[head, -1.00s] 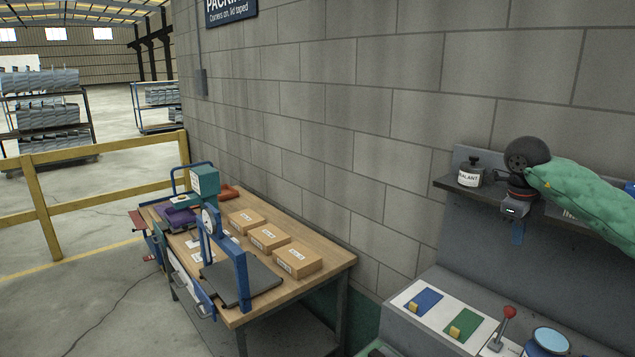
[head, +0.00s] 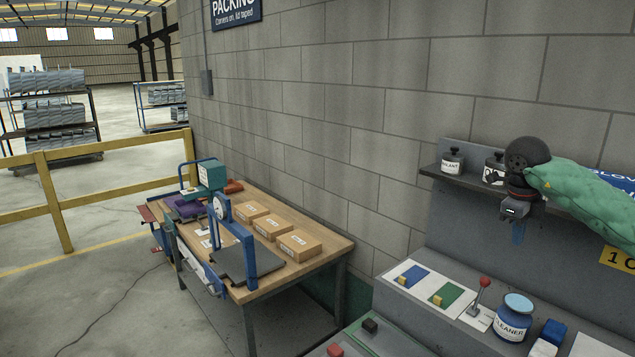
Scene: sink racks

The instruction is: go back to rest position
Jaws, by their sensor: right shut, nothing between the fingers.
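My right gripper (head: 518,232) hangs at the right of the head view, at the end of my green-sleeved arm. My left gripper is not in view.
The grey bench holds a cleaner jar (head: 513,318), a red-knobbed lever (head: 482,290), and blue and green pads (head: 446,294). A sealant bottle (head: 452,161) stands on the shelf (head: 432,172). A wooden packing table (head: 322,240) with boxes stands left.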

